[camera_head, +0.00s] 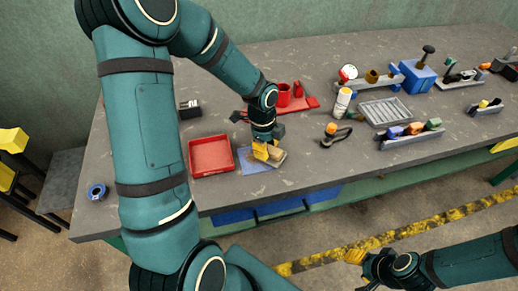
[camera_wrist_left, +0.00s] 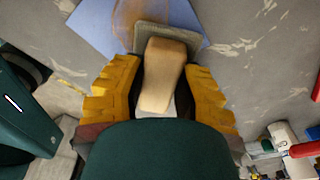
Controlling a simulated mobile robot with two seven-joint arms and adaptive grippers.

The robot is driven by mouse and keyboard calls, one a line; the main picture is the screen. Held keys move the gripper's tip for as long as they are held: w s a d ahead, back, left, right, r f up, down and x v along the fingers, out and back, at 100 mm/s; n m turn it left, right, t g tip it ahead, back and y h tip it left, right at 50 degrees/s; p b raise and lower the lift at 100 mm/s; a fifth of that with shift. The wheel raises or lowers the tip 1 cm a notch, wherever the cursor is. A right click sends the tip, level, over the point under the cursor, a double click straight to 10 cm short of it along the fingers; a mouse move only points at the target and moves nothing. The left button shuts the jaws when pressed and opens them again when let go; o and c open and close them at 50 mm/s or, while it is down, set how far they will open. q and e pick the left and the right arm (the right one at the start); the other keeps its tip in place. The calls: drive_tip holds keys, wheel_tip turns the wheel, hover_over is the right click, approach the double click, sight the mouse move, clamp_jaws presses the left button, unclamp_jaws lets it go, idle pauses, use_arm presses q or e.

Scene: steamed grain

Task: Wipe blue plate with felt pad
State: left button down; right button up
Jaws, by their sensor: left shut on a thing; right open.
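The blue plate (camera_head: 251,163) is a flat light blue sheet on the grey table, right of the red tray. In the left wrist view, the blue plate (camera_wrist_left: 92,22) carries a brownish smear (camera_wrist_left: 127,14). My left gripper (camera_head: 266,152) is shut on the felt pad (camera_head: 278,156), a grey pad with a tan block handle. The left wrist view shows the handle (camera_wrist_left: 164,72) between the yellow fingers, with the grey pad over the plate's near edge. I cannot tell whether it touches. My right gripper (camera_head: 362,262) is open and empty, beyond the table's front edge.
A red tray (camera_head: 211,156) stands left of the plate, and a red board with cups (camera_head: 291,97) behind it. A blue tape roll (camera_head: 96,192) lies at the left. Bottles, a grey tray (camera_head: 385,112) and tool racks fill the right. Bare table lies right of the plate.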

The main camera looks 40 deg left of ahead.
use_arm(q)
drive_tip(key=shift+w+d, duration=0.2)
drive_tip(key=shift+f, duration=0.15)
drive_tip(key=shift+s, duration=0.1)
